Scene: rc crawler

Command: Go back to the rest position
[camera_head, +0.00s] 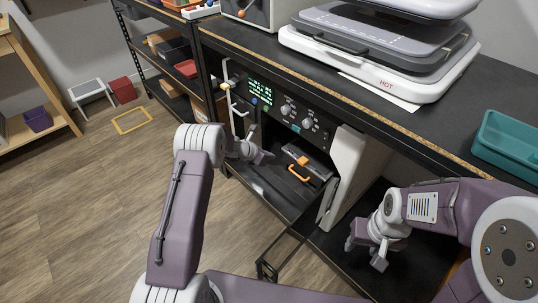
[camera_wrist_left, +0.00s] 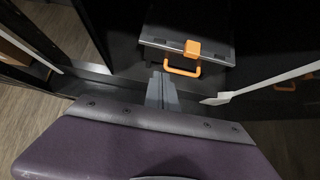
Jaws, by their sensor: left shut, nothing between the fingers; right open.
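My left gripper (camera_head: 262,156) is at the front of an open compartment under the dark bench. Its fingers are shut with nothing between them, and they also show in the left wrist view (camera_wrist_left: 162,92). A dark case with an orange latch and handle (camera_wrist_left: 186,50) lies in the compartment just beyond the fingertips, apart from them; it also shows in the head view (camera_head: 305,163). My right gripper (camera_head: 366,256) is open and empty, low at the right in front of the lower shelf.
A control panel (camera_head: 280,107) with knobs and a green display sits above the compartment. A white open door panel (camera_head: 345,172) stands between my two grippers. A press marked HOT (camera_head: 385,85) and a teal tray (camera_head: 510,140) are on the bench. The wooden floor at left is mostly clear.

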